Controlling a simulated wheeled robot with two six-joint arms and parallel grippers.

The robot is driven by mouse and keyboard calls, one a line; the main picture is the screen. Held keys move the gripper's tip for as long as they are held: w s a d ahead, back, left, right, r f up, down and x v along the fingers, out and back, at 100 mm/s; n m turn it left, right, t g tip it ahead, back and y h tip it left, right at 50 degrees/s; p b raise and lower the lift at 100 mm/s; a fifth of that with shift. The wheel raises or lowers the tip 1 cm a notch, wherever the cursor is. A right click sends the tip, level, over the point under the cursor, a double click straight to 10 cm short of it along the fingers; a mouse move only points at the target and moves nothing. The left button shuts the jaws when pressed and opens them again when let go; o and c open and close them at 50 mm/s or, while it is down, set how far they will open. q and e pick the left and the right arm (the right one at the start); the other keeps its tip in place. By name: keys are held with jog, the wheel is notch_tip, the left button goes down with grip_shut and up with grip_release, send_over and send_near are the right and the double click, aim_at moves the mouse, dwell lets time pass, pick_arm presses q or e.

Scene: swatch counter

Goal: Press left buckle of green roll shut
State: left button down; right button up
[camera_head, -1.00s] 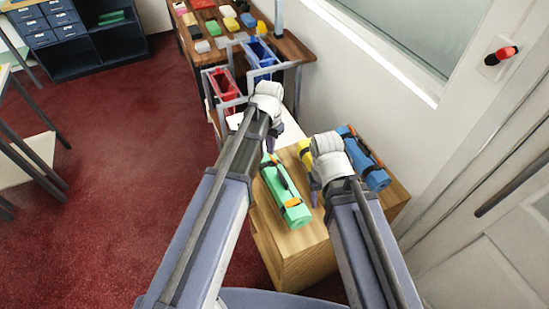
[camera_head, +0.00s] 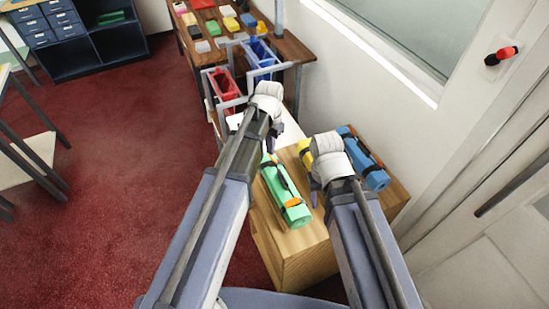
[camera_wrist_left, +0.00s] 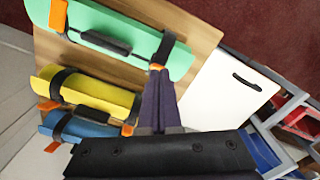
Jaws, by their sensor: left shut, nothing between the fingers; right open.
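The green roll (camera_head: 290,210) lies on the wooden cabinet top, with a dark strap and an orange buckle near each end. My left gripper (camera_head: 270,148) is over its far end, fingers shut with nothing between them. In the left wrist view, the fingertips (camera_wrist_left: 157,74) point at the orange buckle (camera_wrist_left: 157,67) on the green roll's right-hand strap and seem to touch it or lie very close. Whether that buckle is fully closed I cannot tell. The other orange buckle (camera_wrist_left: 58,15) is at the opposite end. My right gripper (camera_head: 315,192) is open and empty, just right of the green roll.
A yellow roll (camera_wrist_left: 100,95) and a blue roll (camera_head: 374,178) lie beside the green one on the cabinet top (camera_head: 300,240). A white board (camera_wrist_left: 225,90) is next to the cabinet. Red (camera_head: 222,82) and blue (camera_head: 262,55) bins stand beyond. A wall is close on the right.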

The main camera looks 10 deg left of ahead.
aim_at(269, 164)
pick_arm(q)
jog(key=shift+f, duration=0.2)
jog(key=shift+f+b, duration=0.65)
jog(key=shift+b, duration=0.25)
jog(key=shift+r, duration=0.15)
jog(key=shift+s+a+f+b, duration=0.1)
jog(key=shift+a+f+b, duration=0.05)
jog(key=shift+f+b, duration=0.75)
jog(key=shift+s+a+f+b, duration=0.1)
jog(key=shift+a+f+b, duration=0.05)
jog(key=shift+f+b, duration=0.75)
notch_tip(269, 164, up, 8)
jog(key=p, duration=0.8)
